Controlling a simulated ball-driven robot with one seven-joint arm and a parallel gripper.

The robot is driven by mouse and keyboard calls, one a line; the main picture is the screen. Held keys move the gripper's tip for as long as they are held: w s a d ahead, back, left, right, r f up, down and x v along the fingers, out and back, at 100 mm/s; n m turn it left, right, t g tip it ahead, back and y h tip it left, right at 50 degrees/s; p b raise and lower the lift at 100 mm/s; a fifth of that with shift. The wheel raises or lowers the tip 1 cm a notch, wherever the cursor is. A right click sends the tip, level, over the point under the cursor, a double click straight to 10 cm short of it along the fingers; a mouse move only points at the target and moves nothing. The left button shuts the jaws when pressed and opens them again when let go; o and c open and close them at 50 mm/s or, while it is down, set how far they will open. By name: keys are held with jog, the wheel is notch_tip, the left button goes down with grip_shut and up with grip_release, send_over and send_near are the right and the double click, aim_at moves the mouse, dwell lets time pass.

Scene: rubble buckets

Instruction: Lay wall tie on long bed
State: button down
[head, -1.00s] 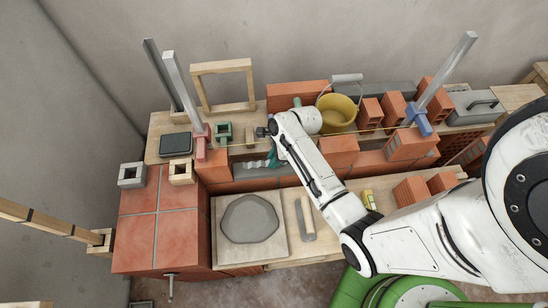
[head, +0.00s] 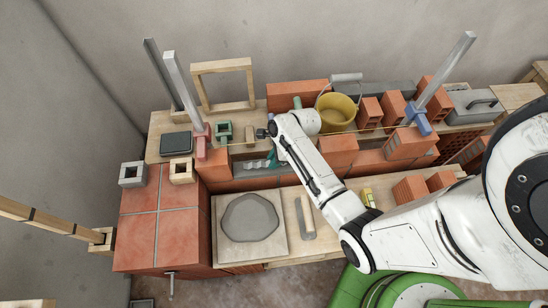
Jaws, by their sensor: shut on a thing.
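The wall tie (head: 256,164) is a pale, wavy strip at the gap in the low brick wall, left of my forearm. It lies over or just above the grey long bed (head: 245,172); I cannot tell if it touches. My gripper (head: 271,159) shows as a teal part at the tie's right end, shut on it. My arm hides most of the gripper and the right part of the bed.
A yellow bucket (head: 337,112) and bricks stand behind the wall. A taut line (head: 360,130) runs between a red (head: 201,140) and a blue (head: 418,122) clamp with posts. In front are a mortar board (head: 250,218) and a trowel (head: 305,218).

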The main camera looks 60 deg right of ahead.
jog(key=shift+f, duration=0.4)
dwell(0.3)
jog(key=c, duration=0.9)
grip_release()
jog(key=v, duration=1)
jog(key=shift+r, duration=0.4)
jog(key=shift+s, duration=0.1)
jog(key=s+a+r+n+g+h, duration=0.1)
jog(key=s+a+n, duration=0.4)
jog(key=n, duration=0.9)
jog(key=s+a+r+n+g+h, duration=0.1)
jog(key=s+a+r+n, duration=0.3)
jog(key=a+n, duration=0.4)
jog(key=s+n+h, duration=0.1)
jog(key=n, duration=0.4)
jog(key=shift+s+a+n+g, duration=0.3)
jog(key=shift+a+n, duration=0.05)
jog(key=shift+n, duration=0.05)
